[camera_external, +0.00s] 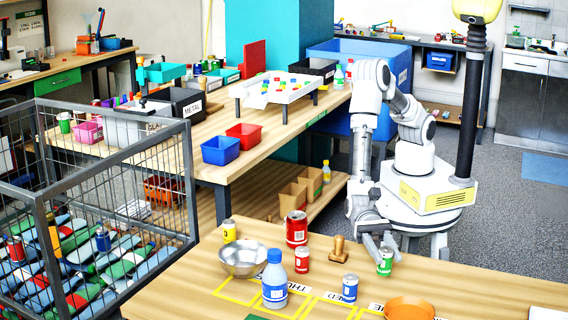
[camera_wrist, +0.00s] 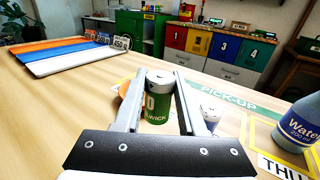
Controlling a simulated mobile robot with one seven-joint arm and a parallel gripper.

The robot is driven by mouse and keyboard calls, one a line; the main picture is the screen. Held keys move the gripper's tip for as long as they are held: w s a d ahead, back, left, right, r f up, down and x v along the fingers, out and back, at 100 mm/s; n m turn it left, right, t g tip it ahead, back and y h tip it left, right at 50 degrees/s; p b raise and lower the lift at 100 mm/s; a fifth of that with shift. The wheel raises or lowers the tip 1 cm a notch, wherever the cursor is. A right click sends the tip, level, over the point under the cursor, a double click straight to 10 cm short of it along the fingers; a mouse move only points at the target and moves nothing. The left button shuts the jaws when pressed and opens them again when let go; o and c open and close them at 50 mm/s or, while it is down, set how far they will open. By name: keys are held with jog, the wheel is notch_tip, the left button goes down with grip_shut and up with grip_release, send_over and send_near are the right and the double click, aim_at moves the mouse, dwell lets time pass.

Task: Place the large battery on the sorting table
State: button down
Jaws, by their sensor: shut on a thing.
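The large battery (camera_external: 384,262) is green with a pale top and stands upright at the far edge of the near wooden table (camera_external: 460,280). It also shows in the wrist view (camera_wrist: 158,105) between my two fingers. My gripper (camera_external: 376,246) is shut on it, with one finger on each side; it shows in the wrist view too (camera_wrist: 157,100). I cannot tell whether its base touches the tabletop. The long wooden table with labelled sorting bins (camera_external: 200,150), taken as the sorting table, stands behind to the left, away from my gripper.
Near my gripper are a blue-and-white can (camera_external: 350,288), an orange bowl (camera_external: 409,308), a wooden stamp-like piece (camera_external: 339,250), red cans (camera_external: 297,228), a water bottle (camera_external: 274,280) and a metal bowl (camera_external: 243,258). Blue (camera_external: 220,150) and red (camera_external: 249,134) bins line the long table's edge. A wire cage (camera_external: 190,180) stands left.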

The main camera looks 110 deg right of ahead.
aim_at(388, 274)
jog(key=shift+s+a+f, duration=0.25)
jog(key=shift+a+f, duration=0.15)
jog(key=shift+a, duration=0.25)
jog(key=shift+f+b, duration=0.35)
jog(key=shift+f, duration=1.6)
jog(key=shift+f, duration=0.2)
jog(key=shift+c, duration=2.4)
grip_release()
